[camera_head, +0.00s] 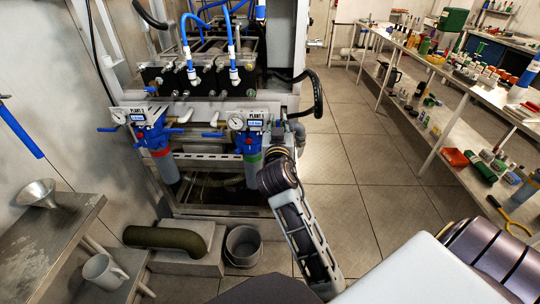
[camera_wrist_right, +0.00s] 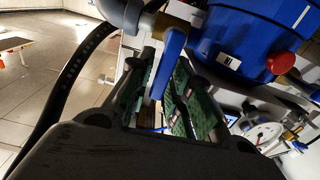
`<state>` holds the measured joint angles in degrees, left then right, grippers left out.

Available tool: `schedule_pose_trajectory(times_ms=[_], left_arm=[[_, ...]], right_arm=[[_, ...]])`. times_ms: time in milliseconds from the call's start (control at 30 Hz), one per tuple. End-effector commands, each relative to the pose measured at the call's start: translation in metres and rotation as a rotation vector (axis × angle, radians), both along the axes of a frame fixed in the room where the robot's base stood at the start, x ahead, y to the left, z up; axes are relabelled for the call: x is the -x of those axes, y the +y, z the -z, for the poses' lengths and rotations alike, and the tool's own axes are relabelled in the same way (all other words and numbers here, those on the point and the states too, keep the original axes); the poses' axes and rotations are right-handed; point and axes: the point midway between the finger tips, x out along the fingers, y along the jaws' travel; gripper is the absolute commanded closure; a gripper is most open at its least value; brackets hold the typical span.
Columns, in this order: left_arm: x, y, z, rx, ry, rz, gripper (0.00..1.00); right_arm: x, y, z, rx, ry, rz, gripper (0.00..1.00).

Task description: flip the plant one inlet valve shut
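Two blue filter housings hang on the watermaker frame in the head view, the left one (camera_head: 155,140) with a red ring and the right one (camera_head: 250,148) with a green ring. Each has a gauge and a "PLANT" label; the numbers are too small to be sure of. My right gripper (camera_head: 279,140) is just right of the right housing. In the right wrist view a blue valve lever (camera_wrist_right: 174,50) reaches between the green-padded fingers of the right gripper (camera_wrist_right: 160,100). The fingers stand apart; contact with the lever is unclear. My left gripper is out of view.
A black hose (camera_head: 318,95) curves close by the right gripper. Blue levers (camera_head: 212,135) stick out left of the right housing. Below are a grey bucket (camera_head: 243,244) and a thick green pipe elbow (camera_head: 165,238). The tiled floor to the right is clear.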

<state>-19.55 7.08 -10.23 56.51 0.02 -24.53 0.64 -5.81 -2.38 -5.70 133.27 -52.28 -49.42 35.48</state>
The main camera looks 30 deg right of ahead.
Motion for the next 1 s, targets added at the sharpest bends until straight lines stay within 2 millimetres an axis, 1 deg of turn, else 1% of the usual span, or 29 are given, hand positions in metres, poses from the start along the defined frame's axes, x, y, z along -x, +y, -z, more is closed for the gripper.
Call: schedule_pose_trajectory(times_ms=[267, 1000], left_arm=[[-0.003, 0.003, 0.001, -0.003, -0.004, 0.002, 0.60], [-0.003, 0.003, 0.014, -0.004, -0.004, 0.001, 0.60]], right_arm=[[0.000, -0.001, 0.000, -0.019, -0.014, -0.001, 0.79], [0.005, -0.008, 0.001, -0.189, -0.117, 0.000, 0.79]])
